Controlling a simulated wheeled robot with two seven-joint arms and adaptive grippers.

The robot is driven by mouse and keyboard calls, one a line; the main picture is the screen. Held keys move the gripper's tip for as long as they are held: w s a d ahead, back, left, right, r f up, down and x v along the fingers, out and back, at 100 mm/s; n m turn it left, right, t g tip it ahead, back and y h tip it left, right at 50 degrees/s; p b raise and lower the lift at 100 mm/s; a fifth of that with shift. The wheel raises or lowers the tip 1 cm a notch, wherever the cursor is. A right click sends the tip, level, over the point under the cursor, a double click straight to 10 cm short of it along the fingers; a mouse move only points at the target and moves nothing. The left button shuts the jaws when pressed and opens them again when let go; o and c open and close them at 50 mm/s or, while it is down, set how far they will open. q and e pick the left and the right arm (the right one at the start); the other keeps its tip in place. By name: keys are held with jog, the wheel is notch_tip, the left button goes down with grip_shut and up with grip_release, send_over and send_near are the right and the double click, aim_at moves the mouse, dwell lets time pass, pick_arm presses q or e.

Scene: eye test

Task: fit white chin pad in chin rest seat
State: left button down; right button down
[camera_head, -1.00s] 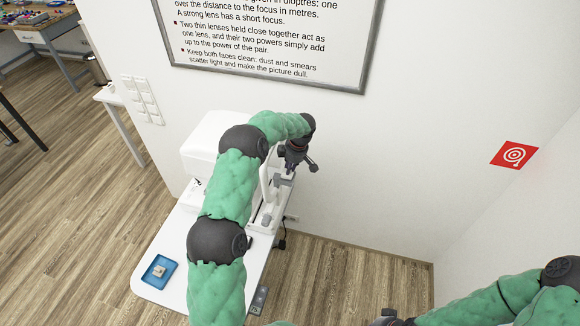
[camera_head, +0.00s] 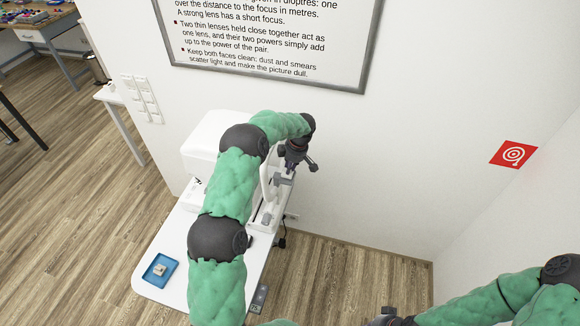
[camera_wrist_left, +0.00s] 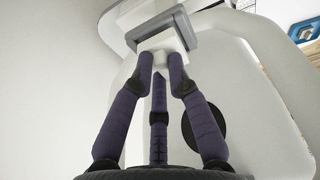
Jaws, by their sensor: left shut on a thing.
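My left gripper (camera_head: 297,158) reaches over the white instrument on the table. In the left wrist view its purple fingers (camera_wrist_left: 163,62) are shut on a small white block, the chin pad (camera_wrist_left: 163,44). A grey bracket, apparently the chin rest seat (camera_wrist_left: 195,39), lies right beyond and around the pad's far side. I cannot tell whether the pad sits in it or only close to it. In the head view a grey part (camera_head: 283,180) shows just below the gripper. The right arm enters at the lower right; its gripper's fingers are outside the picture.
The white instrument (camera_head: 205,140) stands on a white table (camera_head: 180,235), partly hidden behind my left arm. A blue tray (camera_head: 150,272) with a small pale thing lies at the table's front left. A wall with a framed poster (camera_head: 365,80) rises close behind. Floor to the right is clear.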

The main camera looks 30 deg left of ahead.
pick_arm(q)
jog(key=shift+f, duration=0.55)
jog(key=c, duration=1.1)
grip_release()
jog(key=v, duration=1.2)
jog(key=shift+f, duration=0.1)
